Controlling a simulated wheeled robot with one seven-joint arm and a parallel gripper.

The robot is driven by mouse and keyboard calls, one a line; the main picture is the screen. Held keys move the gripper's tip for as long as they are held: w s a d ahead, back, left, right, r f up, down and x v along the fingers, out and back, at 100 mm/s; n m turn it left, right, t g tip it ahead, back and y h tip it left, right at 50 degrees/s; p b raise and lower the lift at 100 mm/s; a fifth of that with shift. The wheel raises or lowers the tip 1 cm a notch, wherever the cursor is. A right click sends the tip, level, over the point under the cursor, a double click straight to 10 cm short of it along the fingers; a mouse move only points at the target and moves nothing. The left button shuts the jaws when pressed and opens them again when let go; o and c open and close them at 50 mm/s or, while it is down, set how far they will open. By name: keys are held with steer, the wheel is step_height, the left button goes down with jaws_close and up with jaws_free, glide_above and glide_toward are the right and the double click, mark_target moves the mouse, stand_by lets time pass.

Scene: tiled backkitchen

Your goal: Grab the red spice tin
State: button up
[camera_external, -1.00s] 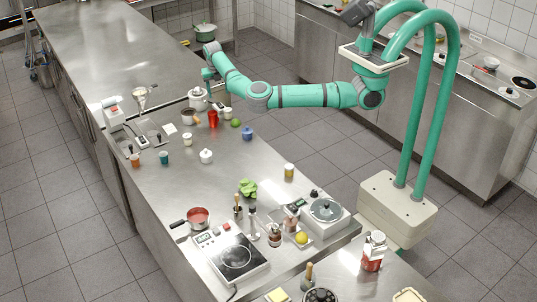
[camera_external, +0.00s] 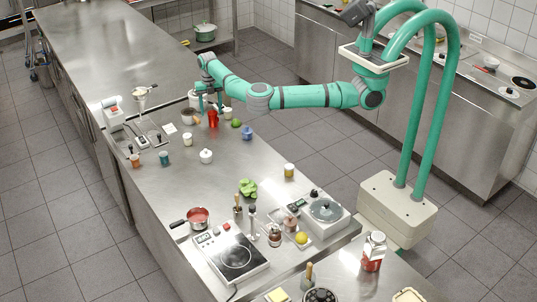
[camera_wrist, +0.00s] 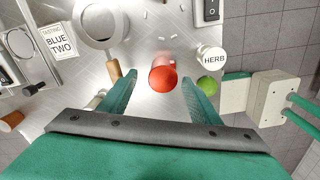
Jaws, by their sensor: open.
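The red spice tin (camera_external: 213,119) stands upright on the steel counter toward its far part. In the wrist view the red tin (camera_wrist: 162,76) is seen from above, between the tips of the two green fingers. My gripper (camera_external: 210,105) is open and empty, pointing down at the tin. It also shows in the wrist view (camera_wrist: 158,82), with one finger on each side of the tin. I cannot tell whether either finger touches it.
A white-lidded jar marked HERB (camera_wrist: 212,60) and a green lime (camera_wrist: 208,91) are close on the right. A round pan (camera_wrist: 98,24) with a wooden handle and a card reading BLUE TWO (camera_wrist: 59,42) lie left. A white lidded pot (camera_external: 206,156) stands nearer the camera.

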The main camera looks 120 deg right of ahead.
mark_target(217, 116)
steer(key=f, duration=0.4)
steer(key=shift+s+f, duration=0.2)
steer(key=c, duration=1.1)
steer(key=shift+c, duration=0.3)
steer(key=shift+r, duration=0.15)
